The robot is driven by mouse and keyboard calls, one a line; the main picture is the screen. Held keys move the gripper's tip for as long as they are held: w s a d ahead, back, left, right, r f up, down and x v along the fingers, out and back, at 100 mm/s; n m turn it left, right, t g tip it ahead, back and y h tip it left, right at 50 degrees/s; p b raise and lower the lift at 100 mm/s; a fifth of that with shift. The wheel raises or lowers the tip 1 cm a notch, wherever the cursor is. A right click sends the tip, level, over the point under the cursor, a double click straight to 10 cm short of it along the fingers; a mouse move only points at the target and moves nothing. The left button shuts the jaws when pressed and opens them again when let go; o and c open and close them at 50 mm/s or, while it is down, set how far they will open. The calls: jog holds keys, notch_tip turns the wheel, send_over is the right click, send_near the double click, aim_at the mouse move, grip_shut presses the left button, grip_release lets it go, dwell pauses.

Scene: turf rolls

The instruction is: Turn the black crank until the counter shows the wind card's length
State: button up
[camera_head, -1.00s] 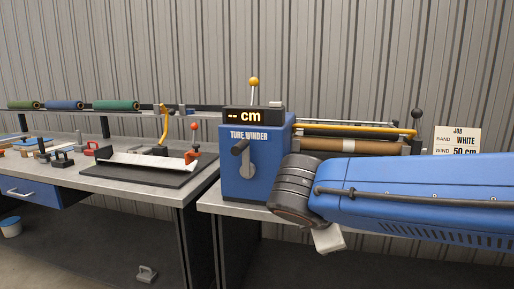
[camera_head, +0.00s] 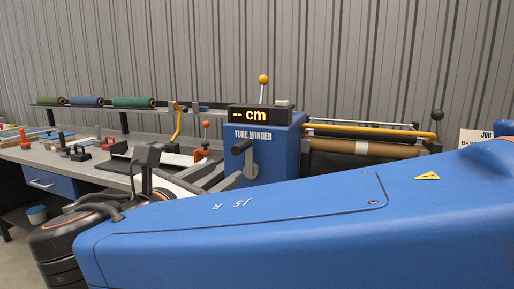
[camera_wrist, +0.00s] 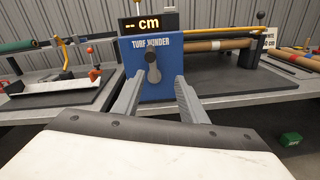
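The blue turf winder (camera_head: 270,150) stands on the bench, and its counter (camera_head: 257,115) reads "-- cm". The black crank (camera_head: 240,150) is on its front face, with the handle at the upper left of its hub in the head view. In the wrist view the crank (camera_wrist: 152,66) lies beyond and between my fingertips. My gripper (camera_wrist: 157,95) is open and empty, its two grey fingers apart in front of the winder. It also shows in the head view (camera_head: 230,172), close to the crank. The job card (camera_head: 485,140) is partly cut off and covered by my arm.
On the left bench are a red-knobbed lever (camera_head: 206,126) and a white sheet. Green and blue rolls sit on a rack.

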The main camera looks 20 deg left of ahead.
aim_at(242, 148)
jog(key=shift+n+t+y, duration=0.3)
jog(key=shift+n+t, duration=0.1)
jog(key=w, duration=1)
jog(key=w+r, duration=0.1)
jog(key=w, duration=0.4)
jog(key=shift+w+a, duration=0.15)
jog(key=shift+w, duration=0.05)
grip_shut()
